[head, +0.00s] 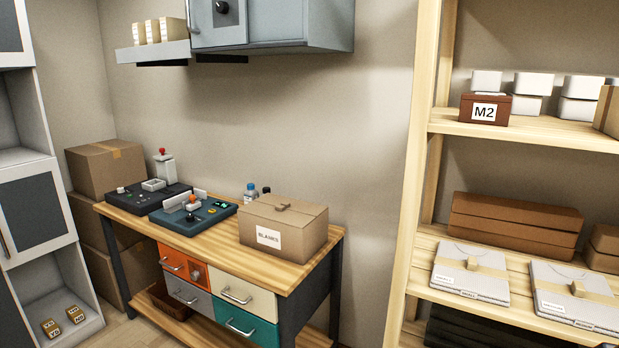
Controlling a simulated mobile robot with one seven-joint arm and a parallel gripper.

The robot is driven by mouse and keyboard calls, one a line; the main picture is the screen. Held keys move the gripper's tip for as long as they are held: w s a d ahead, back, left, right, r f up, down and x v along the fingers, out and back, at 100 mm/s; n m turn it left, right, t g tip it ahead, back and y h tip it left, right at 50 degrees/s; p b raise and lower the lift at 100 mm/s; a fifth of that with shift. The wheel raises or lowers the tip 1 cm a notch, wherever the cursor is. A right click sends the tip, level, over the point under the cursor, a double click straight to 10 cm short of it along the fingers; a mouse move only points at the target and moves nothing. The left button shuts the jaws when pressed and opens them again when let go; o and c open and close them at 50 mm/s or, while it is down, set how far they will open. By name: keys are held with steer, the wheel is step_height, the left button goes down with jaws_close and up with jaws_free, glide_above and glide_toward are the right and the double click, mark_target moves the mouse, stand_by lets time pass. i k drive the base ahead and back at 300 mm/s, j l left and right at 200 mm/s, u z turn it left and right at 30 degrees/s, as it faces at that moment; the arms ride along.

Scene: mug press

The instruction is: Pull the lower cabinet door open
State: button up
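A tall light grey cabinet (60,205) stands at the left edge, partly cut off. A door with a dark panel (35,208) covers its middle section and looks shut, with a thin bar handle (4,243) at its left side. Below it is an open compartment (50,285) holding several small orange-brown labelled blocks (65,323). A dark panel (10,315) shows at the lower left edge; I cannot tell whether it is another door. Part of an upper door (10,28) shows at the top left. My gripper is not in view.
A wooden workbench (215,232) with coloured drawers, control boxes and a cardboard box (284,224) stands in the middle. Stacked cartons (105,167) stand between cabinet and bench. A wooden shelf (535,130) fills the right. A grey wall cabinet (285,25) hangs above.

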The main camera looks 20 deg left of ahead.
mark_target(36, 219)
steer(key=u, duration=2.4)
steer(key=i+u, duration=0.35)
steer(key=i, duration=2.5)
